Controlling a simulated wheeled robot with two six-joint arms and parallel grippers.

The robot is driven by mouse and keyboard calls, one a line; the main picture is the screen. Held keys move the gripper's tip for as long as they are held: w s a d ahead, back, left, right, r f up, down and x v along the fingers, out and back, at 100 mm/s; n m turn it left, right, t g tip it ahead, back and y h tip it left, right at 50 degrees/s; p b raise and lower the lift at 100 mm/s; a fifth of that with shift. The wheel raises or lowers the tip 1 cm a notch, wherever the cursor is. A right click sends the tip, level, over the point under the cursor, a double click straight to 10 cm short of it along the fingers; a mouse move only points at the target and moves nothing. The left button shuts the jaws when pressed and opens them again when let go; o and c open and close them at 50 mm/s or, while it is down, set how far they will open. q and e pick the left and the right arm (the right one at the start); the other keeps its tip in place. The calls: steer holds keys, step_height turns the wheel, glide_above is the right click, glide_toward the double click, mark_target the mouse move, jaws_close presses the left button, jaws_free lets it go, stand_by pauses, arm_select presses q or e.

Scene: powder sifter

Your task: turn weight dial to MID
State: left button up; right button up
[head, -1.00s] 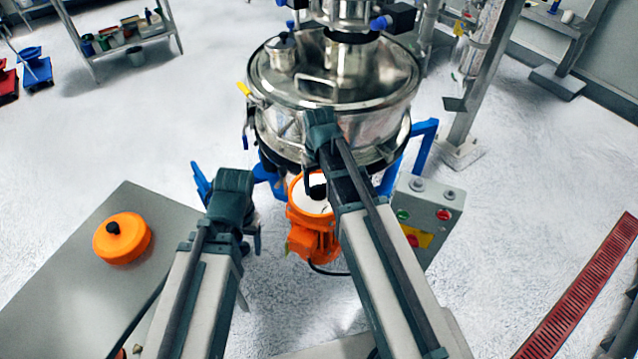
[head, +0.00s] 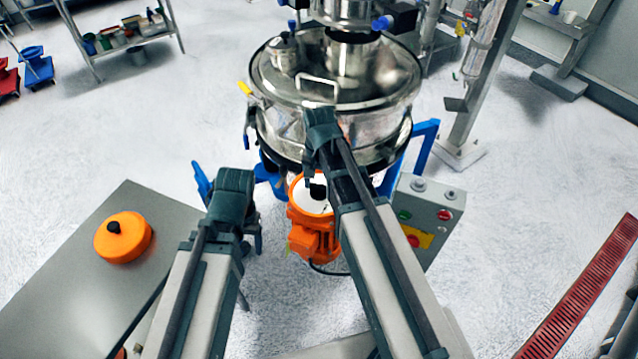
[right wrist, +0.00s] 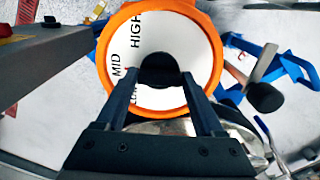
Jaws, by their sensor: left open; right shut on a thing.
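The weight dial is a white round face (head: 304,198) on top of the orange motor (head: 314,238) under the sifter. In the right wrist view its face (right wrist: 200,50) sits in an orange ring and bears HIGH, MID and a partly covered LOW along the left side. A black knob (right wrist: 158,66) stands at its centre. My right gripper (right wrist: 158,84) is shut on this knob, one finger on each side.
The steel sifter drum (head: 335,95) stands above the motor on a blue frame (head: 424,145). A grey control box (head: 428,212) with buttons stands close on the right. A grey table (head: 75,275) with an orange black-knobbed disc (head: 123,238) is at left.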

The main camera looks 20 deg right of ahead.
mark_target(319, 187)
stand_by(0.4)
steer(key=o, duration=1.4)
steer(key=shift+r, duration=0.15)
step_height(319, 187, up, 14)
steer(key=p, duration=1.4)
steer(key=shift+f, duration=0.2)
steer(key=shift+f+b, duration=0.25)
steer(key=shift+b, duration=0.05)
step_height(319, 187, down, 13)
steer(key=b, duration=1.2)
steer(key=shift+r+b, duration=0.1)
steer(key=shift+b, duration=0.3)
steer(key=shift+r, duration=0.2)
